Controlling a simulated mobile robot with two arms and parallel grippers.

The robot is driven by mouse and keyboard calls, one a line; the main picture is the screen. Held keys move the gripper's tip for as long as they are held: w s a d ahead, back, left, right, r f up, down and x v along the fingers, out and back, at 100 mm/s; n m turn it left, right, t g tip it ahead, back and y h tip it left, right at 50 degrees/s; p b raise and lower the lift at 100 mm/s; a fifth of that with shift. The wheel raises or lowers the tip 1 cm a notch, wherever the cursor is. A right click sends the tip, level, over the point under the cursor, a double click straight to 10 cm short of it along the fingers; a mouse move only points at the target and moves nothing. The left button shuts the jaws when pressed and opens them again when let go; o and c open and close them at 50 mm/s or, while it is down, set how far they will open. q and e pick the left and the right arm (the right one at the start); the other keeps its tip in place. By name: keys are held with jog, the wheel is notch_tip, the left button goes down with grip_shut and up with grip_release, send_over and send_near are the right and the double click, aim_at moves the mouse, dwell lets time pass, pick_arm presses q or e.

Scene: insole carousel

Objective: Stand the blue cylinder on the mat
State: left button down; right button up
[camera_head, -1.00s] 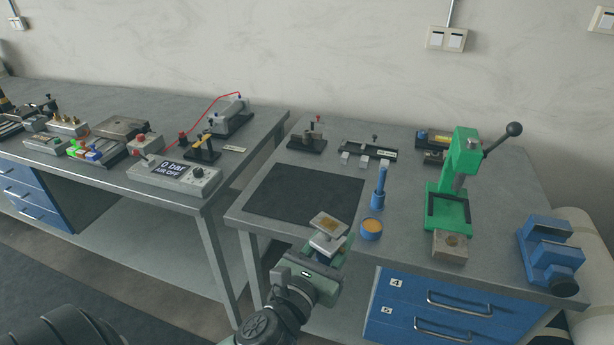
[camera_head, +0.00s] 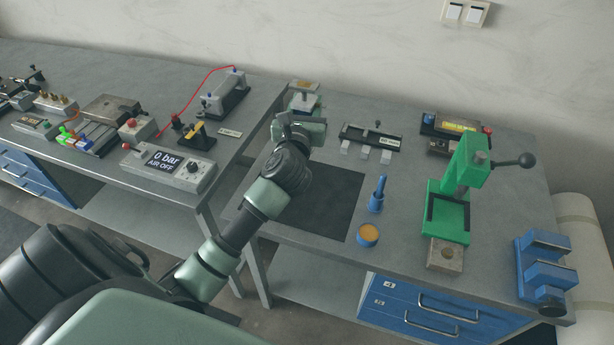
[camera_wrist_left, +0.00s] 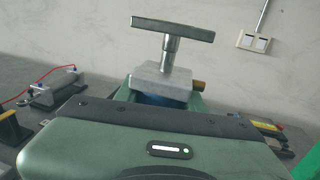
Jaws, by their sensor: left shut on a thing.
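My left gripper (camera_head: 304,112) is shut on a part that I take to be the blue cylinder. The part has a flat plate (camera_head: 304,85) on a silver rod (camera_wrist_left: 170,52) above a grey block (camera_wrist_left: 158,84), with a brass fitting at its side. A little blue (camera_wrist_left: 152,98) shows below the block; the rest is hidden in the jaws. It looks roughly upright. The dark mat (camera_head: 330,208) lies flat on the right-hand bench. In the head view the gripper shows beyond the mat's far left part, and my forearm covers its left side. My right gripper is not in view.
A blue pointed tool (camera_head: 377,197) and a blue tin (camera_head: 368,235) stand right of the mat. A black fixture (camera_head: 371,137) lies behind it. A green press (camera_head: 448,210) and blue vise (camera_head: 543,270) stand farther right. The mat's visible surface is bare.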

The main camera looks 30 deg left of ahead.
pick_arm(q)
jog(key=shift+w+a+f, duration=0.15)
jog(key=shift+w+a, duration=0.3)
notch_tip(320, 180, down, 19)
jog(key=b, duration=0.6)
jog(key=shift+s+d, duration=0.1)
jog(key=shift+s, duration=0.05)
jog(key=shift+f+b, duration=0.1)
jog(key=shift+b, duration=0.3)
jog(key=c, duration=0.9)
grip_release()
jog(key=shift+f, duration=0.1)
jog(key=shift+o, duration=0.2)
